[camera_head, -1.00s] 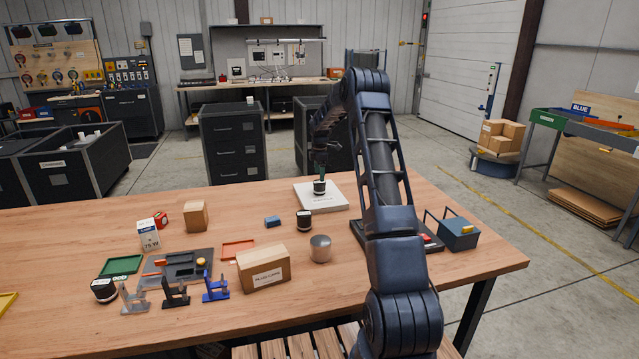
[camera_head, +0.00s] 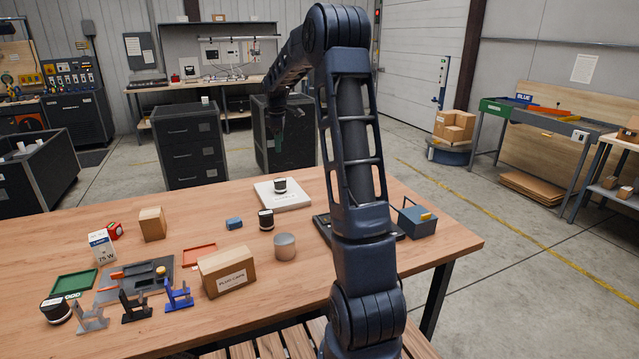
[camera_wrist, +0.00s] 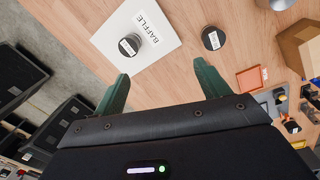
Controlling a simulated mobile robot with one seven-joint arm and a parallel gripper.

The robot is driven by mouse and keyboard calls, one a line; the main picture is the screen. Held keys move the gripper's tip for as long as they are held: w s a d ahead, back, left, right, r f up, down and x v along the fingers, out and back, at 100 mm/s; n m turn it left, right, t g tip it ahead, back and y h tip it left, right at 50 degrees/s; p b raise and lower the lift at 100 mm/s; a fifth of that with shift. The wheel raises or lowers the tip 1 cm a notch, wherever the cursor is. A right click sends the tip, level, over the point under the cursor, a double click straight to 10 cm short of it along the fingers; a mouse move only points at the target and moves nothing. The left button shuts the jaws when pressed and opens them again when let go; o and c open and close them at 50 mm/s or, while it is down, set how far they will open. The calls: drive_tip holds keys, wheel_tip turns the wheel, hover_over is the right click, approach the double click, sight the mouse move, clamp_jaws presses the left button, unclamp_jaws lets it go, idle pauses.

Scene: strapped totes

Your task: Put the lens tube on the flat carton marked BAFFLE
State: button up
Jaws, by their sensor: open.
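The flat white carton (camera_head: 298,201) lies near the table's far edge; the wrist view shows BAFFLE printed on the carton (camera_wrist: 107,31). A short black tube with a pale label (camera_head: 280,185) stands on it, clear of its edges; it also shows in the wrist view (camera_wrist: 131,45). My gripper (camera_head: 279,143) hangs above and beyond the carton, apart from the tube. In the wrist view my gripper's green fingers (camera_wrist: 161,72) are spread wide with nothing between them. A similar black tube (camera_head: 266,219) stands on the table beside the carton.
A third dark cylinder (camera_head: 56,310) stands at the front left. A blue box (camera_head: 417,221) stands at the right.

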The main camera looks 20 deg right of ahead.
drive_tip(key=s+a+r+m+t, duration=0.1)
drive_tip(key=s+r+m, duration=0.35)
drive_tip(key=s, duration=0.85)
drive_tip(key=s+a+r+m+t, duration=0.1)
drive_tip(key=s+r+m, duration=0.3)
drive_tip(key=s, duration=0.8)
drive_tip(key=s+f+m, duration=0.2)
drive_tip(key=s, duration=0.9)
drive_tip(key=s+f+m+t, duration=0.1)
drive_tip(key=s+f+m, duration=0.1)
drive_tip(key=s, duration=0.9)
drive_tip(key=shift+s+a+f+m, duration=0.2)
drive_tip(key=shift+a+f+m, duration=0.1)
drive_tip(key=shift+m, duration=0.35)
